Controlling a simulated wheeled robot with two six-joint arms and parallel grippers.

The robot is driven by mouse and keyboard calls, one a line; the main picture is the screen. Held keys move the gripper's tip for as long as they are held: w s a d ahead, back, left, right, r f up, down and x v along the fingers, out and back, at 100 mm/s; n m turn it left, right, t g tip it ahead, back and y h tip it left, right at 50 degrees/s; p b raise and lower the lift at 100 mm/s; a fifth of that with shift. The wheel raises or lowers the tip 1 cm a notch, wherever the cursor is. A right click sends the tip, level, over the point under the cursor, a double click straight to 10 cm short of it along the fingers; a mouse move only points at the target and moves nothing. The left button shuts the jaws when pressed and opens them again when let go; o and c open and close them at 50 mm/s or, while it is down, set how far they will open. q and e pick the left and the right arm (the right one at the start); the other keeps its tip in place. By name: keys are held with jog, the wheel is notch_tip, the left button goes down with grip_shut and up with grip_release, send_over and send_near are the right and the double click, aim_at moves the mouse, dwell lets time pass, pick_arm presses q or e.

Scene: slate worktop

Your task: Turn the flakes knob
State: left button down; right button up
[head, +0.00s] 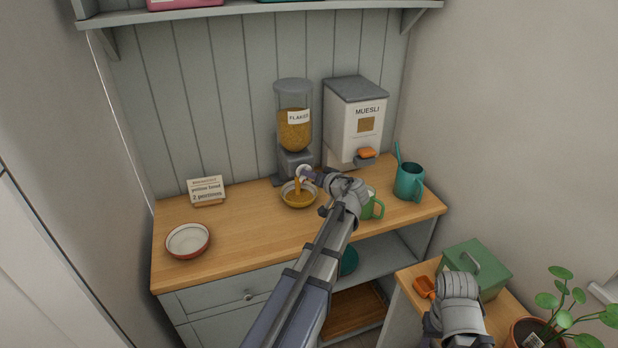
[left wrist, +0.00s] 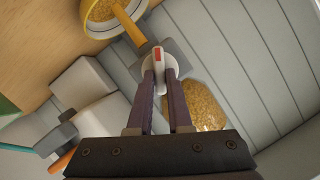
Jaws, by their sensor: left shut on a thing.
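The flakes dispenser (head: 294,130) stands at the back of the worktop, its clear hopper part filled with golden flakes. Its white knob (left wrist: 157,66) has a red mark and sits between the fingers of my left gripper (left wrist: 161,80), which is shut on it. In the head view the left gripper (head: 310,176) partly covers the knob (head: 302,169). A golden column (left wrist: 129,24), looking like falling flakes, runs from below the knob into a yellow bowl (head: 286,199) holding flakes. My right gripper is at the side table; its fingers are not clear.
A muesli dispenser (head: 357,121) stands right of the flakes. A green mug (head: 377,209) and teal cup (head: 409,183) are near the arm. A red-rimmed bowl (head: 188,241) and a card (head: 206,191) reading "yellow bowl 2 portions" are left. A green box (head: 477,266) and orange scoop (head: 424,287) are lower right.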

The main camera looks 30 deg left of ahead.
pick_arm(q)
jog(key=shift+w+d+f+m+g+y+b, duration=0.2)
jog(key=shift+m+y+b, duration=0.55)
jog(key=shift+m+b, duration=0.7)
jog(key=shift+s+a+f+m+g+y+b, duration=0.25)
jog(key=shift+m+y+b, duration=0.45)
jog(key=shift+m+b, duration=0.7)
jog(key=shift+w+d+f+m+g+y+b, duration=0.1)
jog(key=shift+w+d+f+m+y+b, duration=0.2)
jog(key=shift+m+y+b, duration=0.8)
jog(key=shift+m+h, duration=0.25)
jog(key=shift+m, duration=0.5)
jog(key=c, duration=0.8)
grip_release()
jog(key=shift+c, duration=0.2)
jog(key=v, duration=0.7)
jog(key=shift+d, duration=0.35)
jog(key=shift+s, duration=0.15)
